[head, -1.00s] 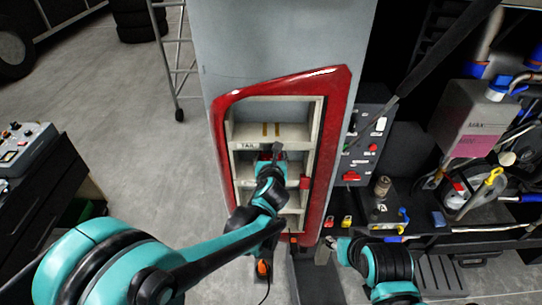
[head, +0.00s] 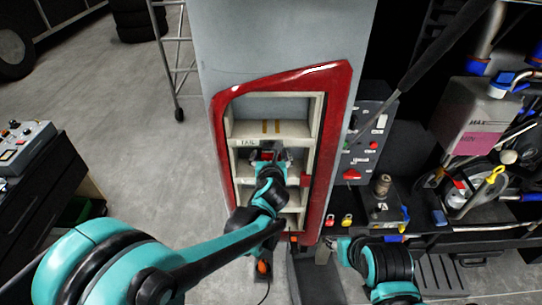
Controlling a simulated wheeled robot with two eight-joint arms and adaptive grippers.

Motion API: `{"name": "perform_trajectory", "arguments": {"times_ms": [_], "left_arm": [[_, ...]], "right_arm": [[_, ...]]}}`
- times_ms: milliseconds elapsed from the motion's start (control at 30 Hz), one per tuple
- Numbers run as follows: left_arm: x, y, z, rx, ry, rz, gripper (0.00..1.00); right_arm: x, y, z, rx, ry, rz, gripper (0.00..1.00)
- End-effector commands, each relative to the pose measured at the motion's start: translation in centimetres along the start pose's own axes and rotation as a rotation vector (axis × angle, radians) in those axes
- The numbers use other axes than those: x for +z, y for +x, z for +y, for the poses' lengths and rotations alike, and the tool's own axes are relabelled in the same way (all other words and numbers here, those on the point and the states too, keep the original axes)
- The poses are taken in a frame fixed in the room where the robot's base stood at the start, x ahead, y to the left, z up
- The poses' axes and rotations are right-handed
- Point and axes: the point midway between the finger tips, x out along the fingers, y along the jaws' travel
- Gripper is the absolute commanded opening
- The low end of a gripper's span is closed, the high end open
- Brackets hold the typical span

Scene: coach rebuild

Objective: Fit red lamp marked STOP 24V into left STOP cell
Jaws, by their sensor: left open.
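The red lamp housing (head: 336,140) holds a pale frame of stacked cells, with a label reading TAIL above the second cell. My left gripper (head: 268,153) is at this second cell, with its fingers spread apart. A red piece (head: 267,156), probably the lamp, shows between the fingers inside the cell. Its marking cannot be read, and my gripper hides how deep it sits. The arm covers much of the lower cells, and no STOP label is legible. My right gripper (head: 333,244) is low, right of the housing; its jaws are too small to judge.
A grey control panel (head: 366,140) with red switches stands right of the housing. A cluttered bench with a pink-labelled box (head: 478,112) lies farther right.

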Motion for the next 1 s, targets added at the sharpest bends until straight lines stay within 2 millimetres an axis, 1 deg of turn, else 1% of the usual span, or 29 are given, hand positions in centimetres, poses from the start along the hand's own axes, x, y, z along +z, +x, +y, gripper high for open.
{"name": "perform_trajectory", "arguments": {"times_ms": [167,200,333,500,600,700,833,1000], "left_arm": [[1.3,-0.5,0.0,0.0,0.0,0.0,0.75],[1.6,-1.0,0.0,-0.001,0.001,0.0,0.75],[1.2,-4.1,-0.1,-0.003,0.001,0.0,0.75],[1.2,-8.1,-0.1,-0.003,0.002,0.0,0.75],[1.1,-10.0,-0.1,-0.003,0.002,0.0,0.75],[1.2,-11.3,-0.1,-0.001,0.002,0.0,0.75],[1.1,-12.3,0.0,-0.001,0.0,0.0,0.75],[1.1,-12.5,0.1,0.001,-0.007,0.001,0.75]], "right_arm": [[-0.8,-1.1,0.0,0.0,0.0,0.0,0.4],[-1.0,-1.4,0.0,0.0,0.0,0.0,0.4],[-0.9,-1.3,0.0,0.0,0.0,0.0,0.4],[-1.2,-1.7,0.0,0.0,0.0,0.0,0.4],[-1.4,-1.9,0.0,0.0,0.0,0.0,0.4],[-1.5,-2.0,0.0,0.0,0.0,0.0,0.4],[-1.5,-2.1,0.0,0.0,0.0,0.0,0.4],[-1.5,-2.1,0.0,0.0,0.0,0.0,0.4]]}}
